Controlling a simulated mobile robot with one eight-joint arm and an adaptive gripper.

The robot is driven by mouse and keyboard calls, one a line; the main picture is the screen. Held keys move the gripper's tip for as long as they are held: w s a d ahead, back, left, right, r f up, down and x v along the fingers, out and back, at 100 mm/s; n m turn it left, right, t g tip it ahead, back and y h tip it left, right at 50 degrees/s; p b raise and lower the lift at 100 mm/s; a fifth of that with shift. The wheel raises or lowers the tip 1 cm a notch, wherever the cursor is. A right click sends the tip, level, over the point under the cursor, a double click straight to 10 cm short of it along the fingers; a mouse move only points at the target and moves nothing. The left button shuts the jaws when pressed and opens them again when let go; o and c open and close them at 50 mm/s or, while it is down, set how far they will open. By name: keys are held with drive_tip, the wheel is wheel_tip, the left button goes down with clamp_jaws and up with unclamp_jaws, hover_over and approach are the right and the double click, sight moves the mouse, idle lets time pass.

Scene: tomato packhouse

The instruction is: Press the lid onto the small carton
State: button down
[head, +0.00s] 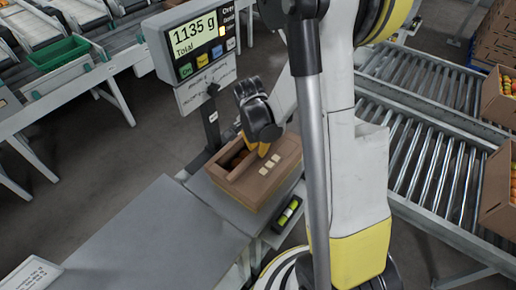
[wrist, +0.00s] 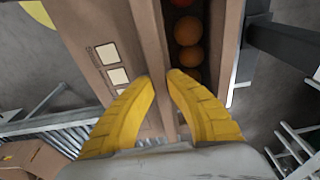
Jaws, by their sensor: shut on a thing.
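The small carton (head: 252,207) is brown and stands on a grey scale plate under the display. The brown lid (head: 277,168), with pale square marks, lies over the right part of the carton's top and also fills the left of the wrist view (wrist: 90,30). An open strip beside it shows red-orange tomatoes (wrist: 189,32). My gripper (head: 262,150), with yellow fingers, is over the carton. In the wrist view my gripper (wrist: 162,78) is shut on the lid's raised edge alongside the open strip. Whether the lid touches the carton all round is hidden.
The scale display (head: 195,35) reads 1135 g and stands on a post behind the carton. A bare grey table (head: 160,240) lies at the front left. A green crate (head: 60,53) is at back left.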

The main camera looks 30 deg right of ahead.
drive_tip(key=shift+f, duration=0.2)
drive_tip(key=c, duration=1.4)
unclamp_jaws()
drive_tip(key=c, duration=0.3)
drive_tip(key=shift+c, duration=0.2)
drive_tip(key=shift+r+p, duration=2.9)
drive_tip(key=shift+r, duration=1.15)
